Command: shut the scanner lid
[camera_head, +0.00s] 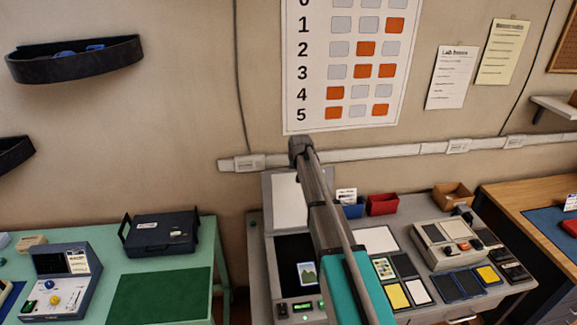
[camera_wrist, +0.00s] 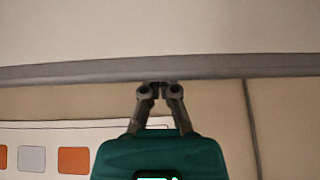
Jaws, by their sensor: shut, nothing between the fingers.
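The scanner stands on the grey bench in the head view, with its lid (camera_head: 289,200) raised and its pale inner side facing out. Its dark glass bed (camera_head: 292,250) is uncovered, and a small picture card (camera_head: 307,273) lies on it. My arm crosses in front of the scanner's right side and hides part of it. I cannot make out my gripper in the head view. In the wrist view my gripper (camera_wrist: 157,86) is shut and empty. Its fingertips overlap the grey edge (camera_wrist: 60,70) of a broad pale surface, probably the lid; I cannot tell whether they touch.
Right of the scanner are a red bin (camera_head: 383,204), several cards and pads, and a grey button console (camera_head: 447,246). A green table (camera_head: 210,235) on the left holds a dark case (camera_head: 160,232). A poster (camera_head: 345,65) hangs on the wall behind.

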